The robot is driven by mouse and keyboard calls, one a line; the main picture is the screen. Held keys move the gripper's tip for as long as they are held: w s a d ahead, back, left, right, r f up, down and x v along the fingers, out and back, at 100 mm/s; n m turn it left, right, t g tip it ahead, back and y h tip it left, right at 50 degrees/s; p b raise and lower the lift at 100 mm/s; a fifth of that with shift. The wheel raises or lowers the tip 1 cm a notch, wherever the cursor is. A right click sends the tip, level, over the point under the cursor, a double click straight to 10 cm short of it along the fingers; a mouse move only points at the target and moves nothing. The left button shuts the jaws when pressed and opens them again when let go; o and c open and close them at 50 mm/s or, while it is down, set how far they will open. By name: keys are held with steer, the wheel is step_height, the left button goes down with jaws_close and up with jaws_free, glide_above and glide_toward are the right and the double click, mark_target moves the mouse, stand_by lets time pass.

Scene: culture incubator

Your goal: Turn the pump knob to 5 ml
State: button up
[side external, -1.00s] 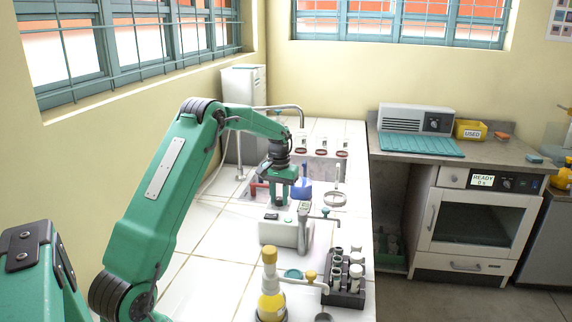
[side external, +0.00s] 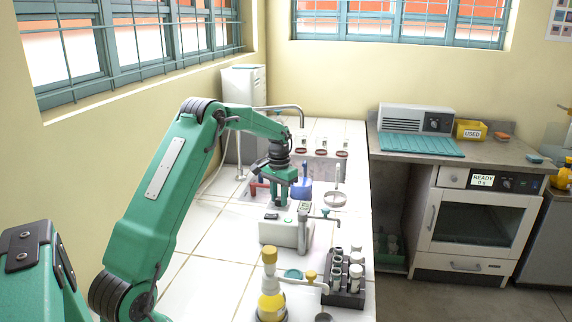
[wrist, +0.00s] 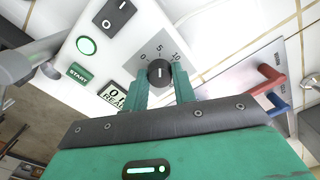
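The pump (side external: 286,231) is a white box on the bench; it also fills the top of the wrist view (wrist: 85,62). Its dark round knob (wrist: 160,72) has a white mark that points up in the picture, toward the printed 5, between 0 and 10. My gripper (wrist: 161,82) has one green finger on each side of the knob, close against it; exact contact is hard to see. In the side view my gripper (side external: 279,203) is down over the pump's top. The pump's display (wrist: 115,96) is partly hidden by the left finger; READY and a leading 0 show.
The pump also has a green START button (wrist: 78,73) and a black switch (wrist: 118,14). A rack of tubes (side external: 345,280) and a yellow bottle (side external: 270,295) stand nearer the camera.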

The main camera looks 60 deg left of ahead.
mark_target(279, 198)
steer(key=o, duration=0.4)
steer(key=shift+r, duration=0.2)
steer(key=shift+r, duration=3.75)
